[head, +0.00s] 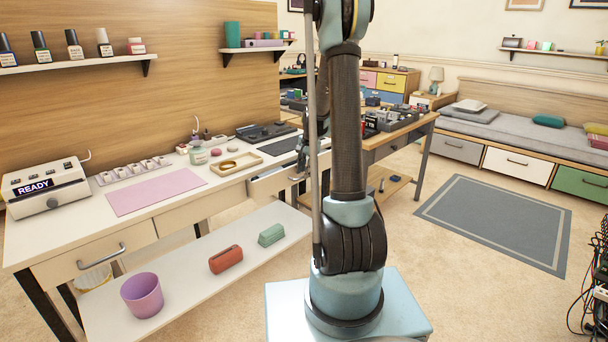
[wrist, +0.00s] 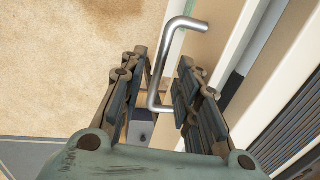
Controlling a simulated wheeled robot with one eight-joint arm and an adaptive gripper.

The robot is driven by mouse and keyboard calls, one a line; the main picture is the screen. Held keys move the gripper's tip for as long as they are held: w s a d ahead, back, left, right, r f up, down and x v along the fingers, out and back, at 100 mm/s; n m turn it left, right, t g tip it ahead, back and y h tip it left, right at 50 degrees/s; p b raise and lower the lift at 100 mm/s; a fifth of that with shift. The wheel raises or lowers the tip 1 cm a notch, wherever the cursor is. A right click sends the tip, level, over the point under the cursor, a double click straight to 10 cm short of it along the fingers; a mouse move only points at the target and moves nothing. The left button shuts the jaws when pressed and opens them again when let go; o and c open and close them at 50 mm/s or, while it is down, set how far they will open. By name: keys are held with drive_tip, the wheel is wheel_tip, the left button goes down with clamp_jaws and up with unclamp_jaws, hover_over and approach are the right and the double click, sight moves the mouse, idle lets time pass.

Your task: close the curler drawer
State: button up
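The drawer (head: 273,182) at the right end of the white desk looks partly pulled out; its label is not visible, so I cannot confirm it is the curler drawer. In the wrist view its pale front (wrist: 208,43) and a strip of its interior show beside the desk edge. Its silver bar handle (wrist: 172,52) sits between the two fingers of my gripper (wrist: 164,62). The fingers are apart, one on each side of the handle; contact is not clear. In the head view my gripper (head: 298,172) is at this drawer, partly hidden by my arm.
The white desk (head: 75,218) carries a pink mat (head: 155,191), a "READY" device (head: 45,189) and a wooden tray (head: 236,165). Another drawer handle (head: 101,256) projects at front left. A lower shelf (head: 190,290) holds a purple cup (head: 142,296). Floor is open around the grey rug (head: 495,225).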

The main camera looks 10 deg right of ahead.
drive_tip(key=shift+w+a+f, duration=0.1)
drive_tip(key=shift+f, duration=0.5)
drive_tip(key=shift+c, duration=0.6)
clamp_jaws()
drive_tip(key=shift+w+a, duration=0.6)
drive_tip(key=shift+w, duration=0.3)
drive_tip(key=shift+w+a, duration=0.6)
drive_tip(key=shift+w, duration=0.25)
drive_tip(key=shift+o, duration=0.6)
unclamp_jaws()
wheel_tip(320, 180, up, 12)
drive_tip(key=s+d, duration=0.1)
drive_tip(key=shift+s+d+f, duration=0.15)
drive_tip(key=shift+s, duration=0.25)
